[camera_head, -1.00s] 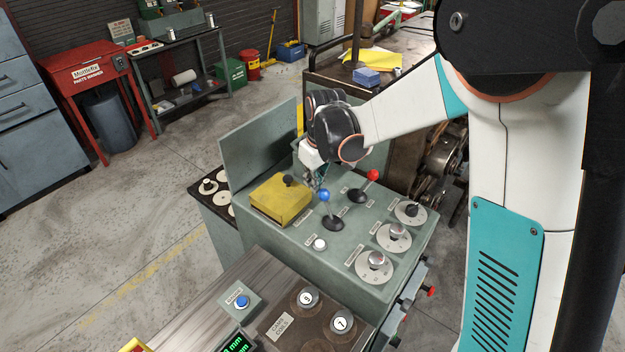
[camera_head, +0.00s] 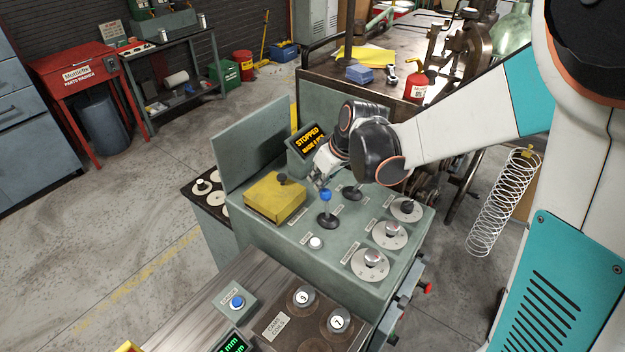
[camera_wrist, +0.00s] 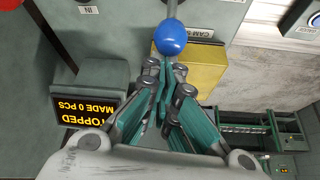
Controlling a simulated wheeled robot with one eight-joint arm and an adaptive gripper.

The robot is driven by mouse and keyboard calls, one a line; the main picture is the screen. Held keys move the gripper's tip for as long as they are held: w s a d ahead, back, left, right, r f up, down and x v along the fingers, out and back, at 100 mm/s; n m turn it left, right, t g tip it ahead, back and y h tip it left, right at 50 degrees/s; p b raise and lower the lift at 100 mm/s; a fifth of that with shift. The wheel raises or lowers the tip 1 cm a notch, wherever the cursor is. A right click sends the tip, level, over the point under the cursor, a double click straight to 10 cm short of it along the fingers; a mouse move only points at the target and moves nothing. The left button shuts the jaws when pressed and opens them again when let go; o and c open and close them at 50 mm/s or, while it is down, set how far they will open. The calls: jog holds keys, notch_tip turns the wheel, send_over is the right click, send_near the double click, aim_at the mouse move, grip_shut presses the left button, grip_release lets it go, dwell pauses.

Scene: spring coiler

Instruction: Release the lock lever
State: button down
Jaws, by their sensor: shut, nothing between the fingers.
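A lever with a blue ball knob (camera_head: 326,195) stands on the green control panel (camera_head: 285,238); the knob also shows in the wrist view (camera_wrist: 170,38). My gripper (camera_head: 320,183) is shut and empty, with its fingertips close behind the blue knob. In the wrist view the fingertips (camera_wrist: 163,68) lie just short of the knob; I cannot tell if they touch it. A second lever's black base (camera_head: 352,192) shows behind, its red knob hidden by my gripper. The small labels are too blurred to tell which lever is the lock.
A yellow box (camera_head: 275,200) sits left of the levers. Dials (camera_head: 390,235) and a white button (camera_head: 316,243) are on the right and front of the panel. A display (camera_head: 308,142) behind reads STOPPED. A wire coil (camera_head: 500,205) hangs at right.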

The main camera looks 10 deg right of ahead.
jog(key=shift+s+d+r+t+y+b, duration=0.15)
jog(key=shift+s+d+t+y+b, duration=0.5)
jog(key=shift+s+d+t+y, duration=0.4)
jog(key=shift+s+d+b, duration=0.3)
jog(key=shift+s+d, duration=0.8)
jog(key=shift+s+h, duration=0.15)
jog(key=shift+h, duration=0.1)
jog(key=shift+d, duration=0.1)
jog(key=v, duration=0.7)
jog(key=shift+r, duration=0.25)
jog(key=shift+r, duration=0.1)
